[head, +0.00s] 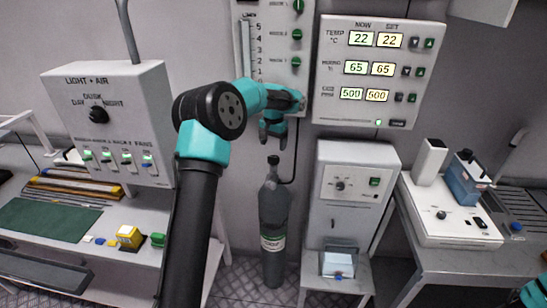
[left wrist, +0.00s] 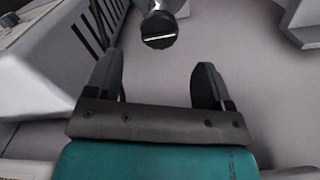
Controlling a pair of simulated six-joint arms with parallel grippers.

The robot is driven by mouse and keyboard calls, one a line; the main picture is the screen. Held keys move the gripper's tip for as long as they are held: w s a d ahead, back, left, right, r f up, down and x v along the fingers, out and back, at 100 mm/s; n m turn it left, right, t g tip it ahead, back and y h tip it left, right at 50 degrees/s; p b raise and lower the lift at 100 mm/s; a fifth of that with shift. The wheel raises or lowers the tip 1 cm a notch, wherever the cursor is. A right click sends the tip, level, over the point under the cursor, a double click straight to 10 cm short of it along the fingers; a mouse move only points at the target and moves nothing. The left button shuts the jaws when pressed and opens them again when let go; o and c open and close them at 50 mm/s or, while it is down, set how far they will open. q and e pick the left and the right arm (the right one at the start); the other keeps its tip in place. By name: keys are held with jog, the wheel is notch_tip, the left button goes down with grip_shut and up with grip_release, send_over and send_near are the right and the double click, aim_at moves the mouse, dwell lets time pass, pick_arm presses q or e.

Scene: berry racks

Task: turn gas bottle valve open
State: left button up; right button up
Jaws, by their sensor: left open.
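The dark grey gas bottle (head: 273,215) stands upright on the floor against the back wall, with a pale label low on its body. Its black valve knob (head: 273,160) sits on top. In the left wrist view the knob (left wrist: 159,28) is round and dark with a white line across it. My left gripper (head: 273,135) hangs just above the valve in the head view. In the left wrist view its two fingers (left wrist: 158,68) are apart and empty, and the knob lies beyond their tips, not between them.
A grey cabinet (head: 352,205) stands close to the right of the bottle. A thin hose (head: 295,160) runs up from the bottle. A flow panel (head: 272,50) hangs on the wall behind my left gripper. A light and air box (head: 110,115) is at left.

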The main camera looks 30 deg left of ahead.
aim_at(273, 158)
pick_arm(q)
notch_tip(273, 158, down, 7)
jog(key=shift+r, duration=0.15)
jog(key=shift+c, duration=0.3)
jog(key=c, duration=0.9)
jog(key=shift+o, duration=0.2)
